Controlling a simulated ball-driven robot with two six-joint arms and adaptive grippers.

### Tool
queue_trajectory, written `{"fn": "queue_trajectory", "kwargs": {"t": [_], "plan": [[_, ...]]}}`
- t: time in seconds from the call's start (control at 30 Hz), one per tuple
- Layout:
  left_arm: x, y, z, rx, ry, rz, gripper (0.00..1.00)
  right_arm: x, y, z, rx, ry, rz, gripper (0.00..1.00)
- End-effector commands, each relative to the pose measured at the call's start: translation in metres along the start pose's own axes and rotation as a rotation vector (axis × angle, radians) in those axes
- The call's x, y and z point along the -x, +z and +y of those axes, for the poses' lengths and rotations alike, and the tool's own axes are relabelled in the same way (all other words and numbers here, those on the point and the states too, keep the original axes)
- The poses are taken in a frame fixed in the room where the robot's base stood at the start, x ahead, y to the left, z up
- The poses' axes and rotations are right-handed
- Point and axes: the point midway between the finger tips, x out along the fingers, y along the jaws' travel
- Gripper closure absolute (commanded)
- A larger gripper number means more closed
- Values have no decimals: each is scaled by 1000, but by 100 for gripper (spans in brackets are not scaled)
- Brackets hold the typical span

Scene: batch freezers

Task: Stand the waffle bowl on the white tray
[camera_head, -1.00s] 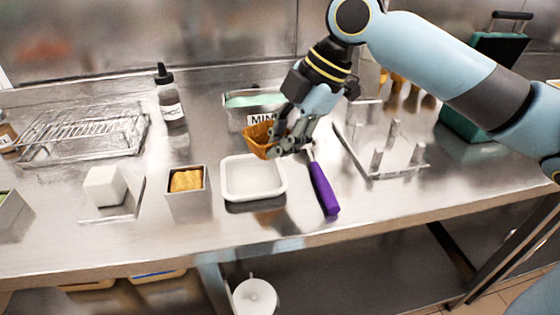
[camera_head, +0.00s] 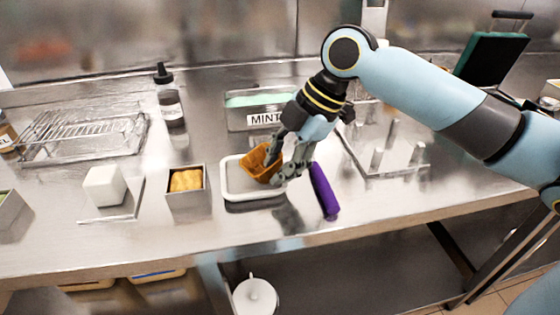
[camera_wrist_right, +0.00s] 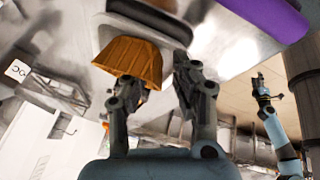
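The waffle bowl (camera_head: 258,164) is orange-brown and tilted over the white tray (camera_head: 229,184). The bowl also shows in the right wrist view (camera_wrist_right: 130,58). My right gripper (camera_head: 281,168) has its fingers at the bowl's right side and is shut on it. In the right wrist view, one finger overlaps the bowl and the other is beside its edge. I cannot tell whether the bowl touches the tray's floor. The bowl and fingers hide the tray's right part. My left gripper (camera_wrist_right: 262,92) shows small in the right wrist view only; its opening is unclear.
A purple-handled tool (camera_head: 324,190) lies just right of the tray. A metal box with yellow food (camera_head: 186,181) stands to the left. Behind are the MINT container (camera_head: 262,121) and a dark-capped bottle (camera_head: 170,100). A metal rack with posts (camera_head: 385,160) stands to the right.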

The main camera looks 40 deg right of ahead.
Motion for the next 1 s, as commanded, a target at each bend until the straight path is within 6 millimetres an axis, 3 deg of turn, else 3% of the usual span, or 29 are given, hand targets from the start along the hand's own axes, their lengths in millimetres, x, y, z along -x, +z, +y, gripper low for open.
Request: {"fn": "queue_trajectory", "kwargs": {"t": [0.37, 0.8, 1.0], "plan": [[3, 0, 0, 0, 0, 0, 60, 9, -2, 2, 3, 1, -2, 71], [11, -2, 0, 0, 1, 1, 60, 85, 0, 1, 6, -2, -8, 71], [21, -3, -1, 0, 1, 1, 60, 111, -1, 1, 3, -3, -7, 71]]}}
